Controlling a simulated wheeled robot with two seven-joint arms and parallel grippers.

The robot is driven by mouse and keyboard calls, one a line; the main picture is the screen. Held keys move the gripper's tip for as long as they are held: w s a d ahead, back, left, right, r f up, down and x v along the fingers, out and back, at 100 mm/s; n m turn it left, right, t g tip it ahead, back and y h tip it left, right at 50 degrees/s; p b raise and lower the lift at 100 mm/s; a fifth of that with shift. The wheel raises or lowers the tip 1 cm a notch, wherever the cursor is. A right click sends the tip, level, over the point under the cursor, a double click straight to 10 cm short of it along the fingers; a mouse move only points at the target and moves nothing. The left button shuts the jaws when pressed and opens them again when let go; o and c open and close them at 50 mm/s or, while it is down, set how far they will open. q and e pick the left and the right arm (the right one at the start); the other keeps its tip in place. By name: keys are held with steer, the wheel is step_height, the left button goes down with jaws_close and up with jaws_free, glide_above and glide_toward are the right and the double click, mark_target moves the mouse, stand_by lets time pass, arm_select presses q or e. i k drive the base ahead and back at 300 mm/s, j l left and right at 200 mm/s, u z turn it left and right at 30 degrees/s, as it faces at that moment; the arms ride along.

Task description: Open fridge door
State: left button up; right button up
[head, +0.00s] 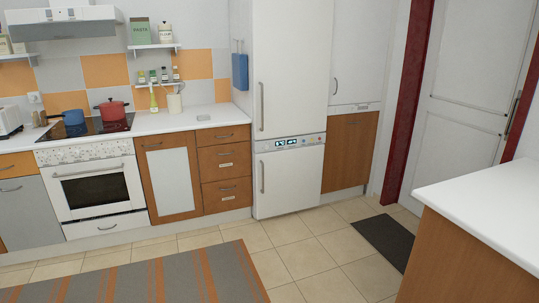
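The fridge (290,70) is a tall white unit a little right of the picture's middle, between the wooden drawers and a white and wood cupboard. Its upper door is closed and has a vertical handle (262,107) along its left edge. A control panel with small lit displays (292,143) runs across below it. The lower door (295,182) is also closed, with its own vertical handle (262,177) at its left edge. Neither of my grippers shows in the head view.
A striped rug (175,278) lies on the tiled floor at front left. A white-topped counter (490,205) stands at the right. A dark mat (386,240) lies between the fridge and that counter. Tiles (300,255) before the fridge are clear. An oven (92,188) stands left.

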mark_target(292, 39)
steer(key=i, duration=1.5)
steer(key=i+z, duration=0.25)
steer(key=i, duration=0.25)
steer(key=i+j+z, duration=0.2)
steer(key=i, duration=0.25)
steer(key=i+j+z, duration=0.25)
steer(key=i, duration=0.2)
steer(key=i+j+z, duration=0.25)
steer(key=i+j, duration=0.1)
steer(key=i, duration=0.1)
